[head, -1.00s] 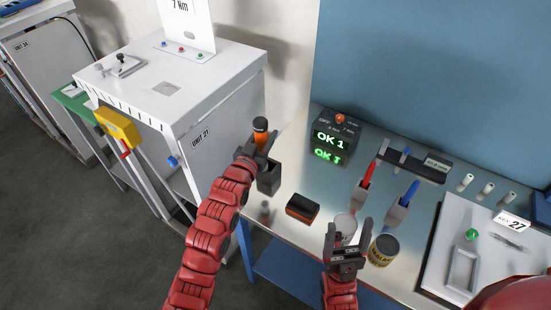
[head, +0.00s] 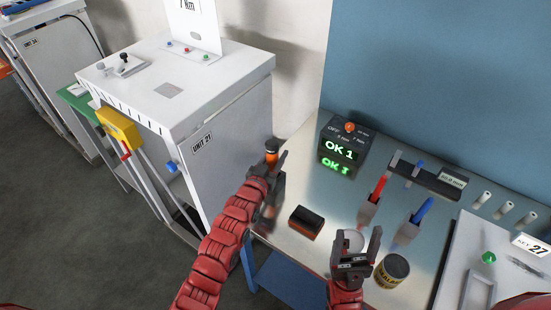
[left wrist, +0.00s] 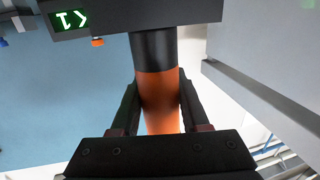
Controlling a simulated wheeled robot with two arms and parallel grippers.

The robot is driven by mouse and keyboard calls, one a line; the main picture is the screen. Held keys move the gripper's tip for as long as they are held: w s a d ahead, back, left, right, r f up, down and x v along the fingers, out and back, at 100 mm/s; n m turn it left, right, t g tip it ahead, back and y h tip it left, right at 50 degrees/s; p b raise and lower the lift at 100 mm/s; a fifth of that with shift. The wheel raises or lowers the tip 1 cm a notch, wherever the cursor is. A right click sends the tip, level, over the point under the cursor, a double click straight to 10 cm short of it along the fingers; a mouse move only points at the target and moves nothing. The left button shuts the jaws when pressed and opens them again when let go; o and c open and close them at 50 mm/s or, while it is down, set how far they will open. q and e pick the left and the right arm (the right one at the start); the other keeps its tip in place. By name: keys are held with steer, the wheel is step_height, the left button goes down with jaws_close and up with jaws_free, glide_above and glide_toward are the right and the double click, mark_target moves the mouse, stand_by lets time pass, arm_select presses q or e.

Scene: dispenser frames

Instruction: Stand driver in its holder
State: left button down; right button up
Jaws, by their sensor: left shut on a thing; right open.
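The driver has an orange handle with black parts; its dark top and some orange (head: 271,154) show above my left gripper (head: 270,178) in the head view. In the left wrist view, its orange handle (left wrist: 158,98) is between my left fingers, which are shut on it. The driver looks about upright. My right gripper (head: 358,245) is open and empty over the bench.
An orange-and-black block (head: 306,221) lies on the bench (head: 335,195) between my grippers. A yellow-labelled can (head: 391,271) stands by my right gripper. A display box (head: 341,145) reads OK 1. Red (head: 377,189) and blue (head: 421,210) tools stand behind. A white cabinet (head: 235,140) is left.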

arm_select(q)
steer(key=shift+c, duration=2)
jaws_free()
steer(key=shift+f, duration=0.3)
steer(key=shift+r, duration=0.1)
